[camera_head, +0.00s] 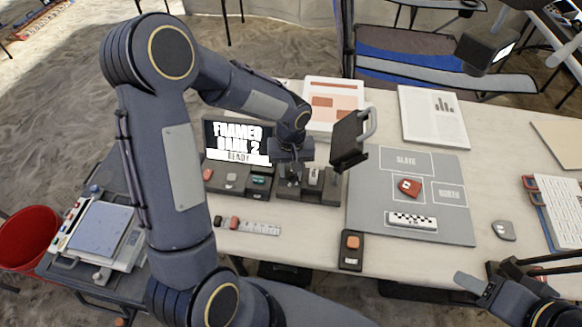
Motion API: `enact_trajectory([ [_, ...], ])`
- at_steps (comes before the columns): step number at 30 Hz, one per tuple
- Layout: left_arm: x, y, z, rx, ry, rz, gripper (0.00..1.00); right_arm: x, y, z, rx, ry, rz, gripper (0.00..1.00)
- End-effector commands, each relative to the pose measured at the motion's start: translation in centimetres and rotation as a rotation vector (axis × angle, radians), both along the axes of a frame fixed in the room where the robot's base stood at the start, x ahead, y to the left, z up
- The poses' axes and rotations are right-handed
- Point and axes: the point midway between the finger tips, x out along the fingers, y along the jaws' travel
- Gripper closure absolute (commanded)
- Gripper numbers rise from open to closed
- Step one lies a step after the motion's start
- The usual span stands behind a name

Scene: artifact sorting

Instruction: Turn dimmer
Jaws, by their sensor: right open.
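A dark control box (322,195) with small raised controls stands near the middle of the table. I cannot tell which control is the dimmer; it may be hidden behind my gripper. My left gripper (289,181) points down over the left part of this box, at its controls. Its fingers are small and dark, so I cannot tell whether they are open or whether they touch a control. My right gripper (484,284) is open and empty at the bottom right, off the table's front edge.
A screen (238,143) reads "READY" behind a row of coloured buttons (231,177). A lamp-like head (349,140) stands beside the box. A grey mat (450,215) holds a red piece (409,187) and a checkered scale bar (412,221). A small orange-button box (351,248) sits at the front edge.

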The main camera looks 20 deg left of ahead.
Motion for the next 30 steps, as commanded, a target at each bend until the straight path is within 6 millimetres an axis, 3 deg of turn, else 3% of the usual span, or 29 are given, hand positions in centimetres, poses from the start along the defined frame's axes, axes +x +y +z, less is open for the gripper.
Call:
enact_trajectory([
  [1, 0.0, 0.0, 0.02, 0.0, 0.0, 0.0, 0.76, 0.0, 0.0, 0.0, 0.0, 0.0, 0.0, 0.49],
  [6, 0.0, 0.0, 0.03, 0.0, 0.0, 0.0, 0.98, 0.0, 0.0, 0.0, 0.0, 0.0, 0.0, 0.49],
  [17, 0.01, 0.0, 0.02, 0.0, -0.001, -0.059, 0.98, 0.0, 0.0, -0.18, 0.0, 0.0, 0.0, 0.49],
  [30, 0.02, -0.04, 0.04, 0.0, -0.001, -0.403, 0.98, 0.0, 0.0, -0.8, 0.0, 0.0, 0.0, 0.49],
])
